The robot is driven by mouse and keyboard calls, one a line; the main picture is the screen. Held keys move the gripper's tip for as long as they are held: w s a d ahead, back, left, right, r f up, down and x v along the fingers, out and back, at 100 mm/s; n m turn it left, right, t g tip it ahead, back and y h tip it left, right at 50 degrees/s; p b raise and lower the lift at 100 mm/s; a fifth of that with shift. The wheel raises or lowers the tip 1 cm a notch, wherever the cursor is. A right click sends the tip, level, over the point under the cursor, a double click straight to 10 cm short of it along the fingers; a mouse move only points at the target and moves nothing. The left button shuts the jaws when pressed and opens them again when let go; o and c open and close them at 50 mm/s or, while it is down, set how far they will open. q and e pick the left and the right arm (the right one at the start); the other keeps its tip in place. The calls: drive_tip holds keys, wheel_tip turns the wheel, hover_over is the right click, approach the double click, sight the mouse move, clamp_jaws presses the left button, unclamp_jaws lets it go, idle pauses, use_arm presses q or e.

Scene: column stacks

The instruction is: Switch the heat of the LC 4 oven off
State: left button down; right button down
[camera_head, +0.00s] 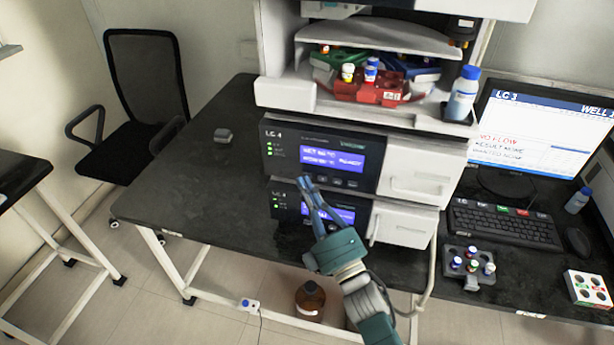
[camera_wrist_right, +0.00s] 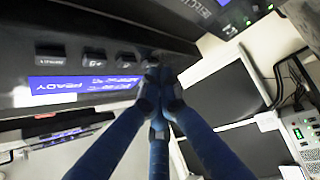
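The LC 4 oven (camera_head: 387,150) is the upper black-fronted unit of the stack in the head view, with green lights at its left. Its lit blue display (camera_head: 332,160) shows READY; the rest is too small to read surely. A row of small dark buttons (camera_head: 337,183) lies under the display. In the wrist view the front appears upside down, with the buttons (camera_wrist_right: 91,57) above the display (camera_wrist_right: 75,87). My right gripper (camera_head: 306,183) has its blue fingers drawn together, tips at the button row's end (camera_wrist_right: 160,76). Contact cannot be told. My left gripper is out of view.
A similar unit (camera_head: 403,224) with a blue display sits directly below. A tray shelf with vials and a blue-capped bottle (camera_head: 463,94) stands above. A monitor (camera_head: 540,135) and keyboard (camera_head: 505,222) are at right. The black bench (camera_head: 200,180) is mostly clear at left.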

drive_tip(key=shift+w, duration=0.2)
drive_tip(key=shift+s, duration=0.1)
idle(0.4)
drive_tip(key=shift+s+a, duration=0.15)
drive_tip(key=shift+s, duration=0.6)
drive_tip(key=shift+s+a+p, duration=0.2)
drive_tip(key=shift+s, duration=0.6)
drive_tip(key=shift+s+a+p, duration=0.25)
drive_tip(key=shift+s, duration=0.55)
drive_tip(key=shift+s+a+p, duration=0.2)
drive_tip(key=shift+s, duration=0.6)
